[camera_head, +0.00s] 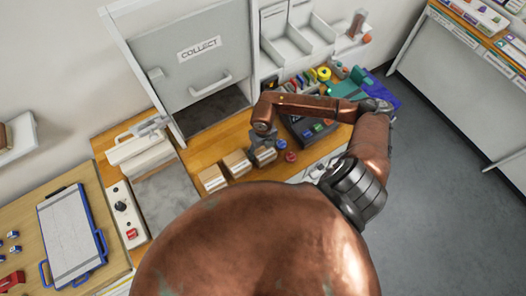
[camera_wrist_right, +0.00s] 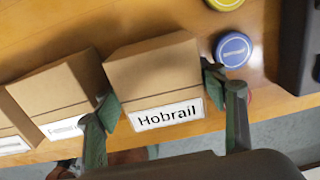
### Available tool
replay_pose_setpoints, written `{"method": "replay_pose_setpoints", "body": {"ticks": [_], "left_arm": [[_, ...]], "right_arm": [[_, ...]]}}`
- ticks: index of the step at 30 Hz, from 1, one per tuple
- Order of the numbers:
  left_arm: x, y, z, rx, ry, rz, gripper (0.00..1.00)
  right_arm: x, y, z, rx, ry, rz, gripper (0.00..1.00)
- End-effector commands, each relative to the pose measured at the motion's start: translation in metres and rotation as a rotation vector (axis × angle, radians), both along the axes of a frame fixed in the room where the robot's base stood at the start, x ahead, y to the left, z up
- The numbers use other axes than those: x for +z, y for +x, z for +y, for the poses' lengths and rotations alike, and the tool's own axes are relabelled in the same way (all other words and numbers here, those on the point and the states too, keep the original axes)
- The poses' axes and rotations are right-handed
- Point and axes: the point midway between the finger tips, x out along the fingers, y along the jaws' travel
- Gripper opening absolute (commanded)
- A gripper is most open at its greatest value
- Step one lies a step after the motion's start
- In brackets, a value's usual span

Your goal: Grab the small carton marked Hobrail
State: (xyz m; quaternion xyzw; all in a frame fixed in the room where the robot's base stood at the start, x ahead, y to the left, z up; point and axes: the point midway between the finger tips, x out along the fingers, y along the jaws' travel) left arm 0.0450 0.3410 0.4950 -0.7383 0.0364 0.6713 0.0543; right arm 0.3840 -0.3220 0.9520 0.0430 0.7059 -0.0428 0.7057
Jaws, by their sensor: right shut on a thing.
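The small carton marked Hobrail (camera_wrist_right: 155,70) is a brown box with a white label on its near face. In the head view the carton (camera_head: 266,156) is at the right end of a row of similar cartons on the wooden counter, partly hidden by the gripper. My right gripper (camera_wrist_right: 160,96) is shut on it, with one green-grey finger pad against each side. In the head view the right gripper (camera_head: 262,140) is above the carton. I cannot tell whether the carton touches the counter. My left gripper is not in view.
Another carton (camera_wrist_right: 58,92) stands close on the left in the wrist view. A blue round tin (camera_wrist_right: 234,49) lies close on the right, with a yellow one (camera_wrist_right: 225,3) behind. A dark device (camera_head: 308,127) is right of the gripper. A COLLECT hatch (camera_head: 192,55) stands behind.

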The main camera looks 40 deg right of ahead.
Motion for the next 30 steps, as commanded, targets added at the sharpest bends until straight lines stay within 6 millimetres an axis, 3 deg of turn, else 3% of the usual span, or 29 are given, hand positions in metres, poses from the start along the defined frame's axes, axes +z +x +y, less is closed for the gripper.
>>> {"method": "replay_pose_setpoints", "body": {"ticks": [6,11,20,24,30], "left_arm": [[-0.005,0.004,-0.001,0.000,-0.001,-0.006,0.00],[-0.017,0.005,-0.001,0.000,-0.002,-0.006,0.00],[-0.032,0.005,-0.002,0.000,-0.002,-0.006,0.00],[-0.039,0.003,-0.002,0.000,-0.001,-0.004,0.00],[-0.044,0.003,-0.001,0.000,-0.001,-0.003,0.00]], "right_arm": [[0.008,0.001,0.000,0.001,0.001,-0.003,0.34],[0.030,0.002,0.000,0.002,-0.001,-0.006,0.34],[0.091,-0.052,-0.015,0.004,-0.007,0.000,0.34],[0.103,-0.083,-0.024,0.001,-0.007,0.003,0.34],[0.118,-0.112,-0.031,-0.001,-0.006,0.003,0.34]]}}
